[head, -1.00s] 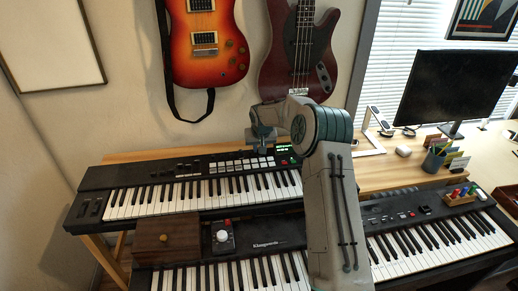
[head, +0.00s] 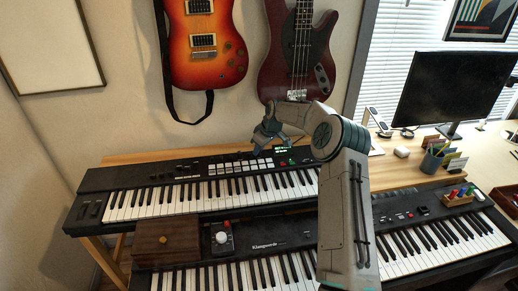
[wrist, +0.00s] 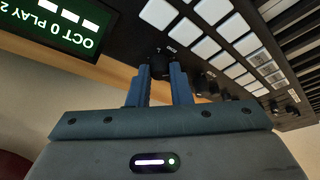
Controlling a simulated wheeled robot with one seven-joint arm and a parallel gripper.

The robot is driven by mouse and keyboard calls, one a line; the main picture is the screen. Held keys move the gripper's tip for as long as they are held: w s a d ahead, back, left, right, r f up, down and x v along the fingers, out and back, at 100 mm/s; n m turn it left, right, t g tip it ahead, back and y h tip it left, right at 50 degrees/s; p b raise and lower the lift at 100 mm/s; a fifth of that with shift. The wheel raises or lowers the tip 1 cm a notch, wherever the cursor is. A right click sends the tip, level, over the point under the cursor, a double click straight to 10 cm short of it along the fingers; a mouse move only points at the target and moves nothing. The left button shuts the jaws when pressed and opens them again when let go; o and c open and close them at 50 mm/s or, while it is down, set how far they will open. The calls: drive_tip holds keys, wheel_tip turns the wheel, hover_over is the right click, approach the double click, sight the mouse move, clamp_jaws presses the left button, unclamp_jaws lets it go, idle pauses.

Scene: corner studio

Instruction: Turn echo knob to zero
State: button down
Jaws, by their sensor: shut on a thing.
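My gripper (wrist: 160,88) has its two blue fingers shut on a small black knob (wrist: 160,63) on the panel of the upper black keyboard (head: 130,176). The fingers sit on either side of the knob. Small white marks surround it, but I cannot read its name or its pointer clearly. In the head view my gripper (head: 262,141) reaches down to the back part of that keyboard's panel, left of the small green screen (head: 283,149). The knob is hidden there. The screen also shows at the upper left of the wrist view (wrist: 62,25), close to the knob.
Pale square buttons (wrist: 205,48) and more small knobs lie close by on the panel. A second keyboard (head: 300,242) stands lower in front, with a wooden box (head: 165,236) at its left. Two guitars (head: 205,50) hang on the wall behind.

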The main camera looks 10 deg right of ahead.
drive_tip(key=shift+n, duration=0.3)
idle(0.4)
drive_tip(key=c, duration=1.3)
unclamp_jaws()
drive_tip(key=shift+r, duration=0.15)
drive_tip(key=b+v, duration=0.1)
drive_tip(key=v, duration=1.2)
drive_tip(key=shift+d+r+b, duration=0.2)
drive_tip(key=shift+r+b, duration=0.1)
drive_tip(key=shift+b, duration=0.05)
